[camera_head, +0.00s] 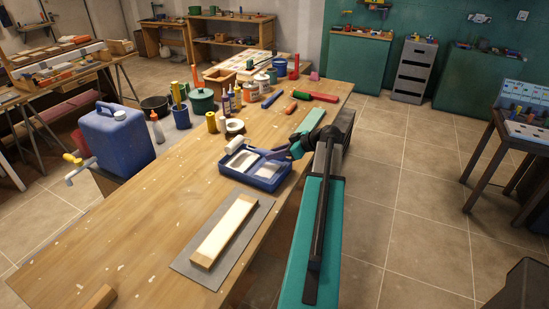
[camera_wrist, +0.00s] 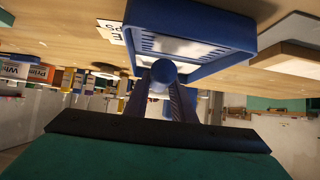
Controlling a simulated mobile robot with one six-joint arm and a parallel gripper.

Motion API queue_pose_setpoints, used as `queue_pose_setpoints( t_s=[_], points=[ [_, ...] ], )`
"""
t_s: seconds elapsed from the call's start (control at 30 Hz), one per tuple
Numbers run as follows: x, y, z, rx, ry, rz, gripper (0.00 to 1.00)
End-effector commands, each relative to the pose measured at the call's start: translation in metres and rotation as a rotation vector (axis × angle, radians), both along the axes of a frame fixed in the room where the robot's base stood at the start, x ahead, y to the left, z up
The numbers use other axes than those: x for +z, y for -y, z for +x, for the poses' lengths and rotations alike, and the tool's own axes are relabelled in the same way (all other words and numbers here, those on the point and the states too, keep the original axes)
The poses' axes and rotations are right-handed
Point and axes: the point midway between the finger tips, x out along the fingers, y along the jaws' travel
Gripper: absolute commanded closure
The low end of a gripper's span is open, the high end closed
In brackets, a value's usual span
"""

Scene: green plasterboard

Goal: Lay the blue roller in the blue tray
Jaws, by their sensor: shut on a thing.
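The blue tray (camera_head: 266,184) sits on the wooden workbench near its right edge. It also shows at the top of the wrist view (camera_wrist: 205,62). My gripper (camera_head: 296,149) is at the tray's right side, shut on the blue handle of the roller (camera_head: 277,154). The round blue handle end (camera_wrist: 163,71) shows between the jaws in the wrist view. A white roller sleeve (camera_head: 240,160) appears over the tray's left back part. I cannot tell whether it touches the tray.
A pale board on a grey sheet (camera_head: 185,264) lies in front of the tray. A blue jug (camera_head: 117,139) stands at left. Pots, bottles and tools, including a green pot (camera_head: 203,101), crowd the bench behind. The bench's front left is mostly clear.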

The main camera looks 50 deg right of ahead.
Motion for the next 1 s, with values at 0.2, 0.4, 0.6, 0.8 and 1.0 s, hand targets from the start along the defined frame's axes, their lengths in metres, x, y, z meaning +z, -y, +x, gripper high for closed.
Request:
queue_pose_setpoints(
  t_s=[0.2,0.4,0.6,0.8,1.0],
  points=[
    [-0.016,0.0,0.0,0.001,0.001,0.002,1.0],
    [-0.022,0.0,0.0,0.001,0.001,-0.001,1.0],
    [-0.022,0.0,0.0,0.001,0.001,-0.001,1.0],
    [-0.024,0.0,0.0,0.001,0.0,0.0,0.72],
    [-0.024,0.0,0.0,0.001,0.0,0.0,0.58]
  ],
)
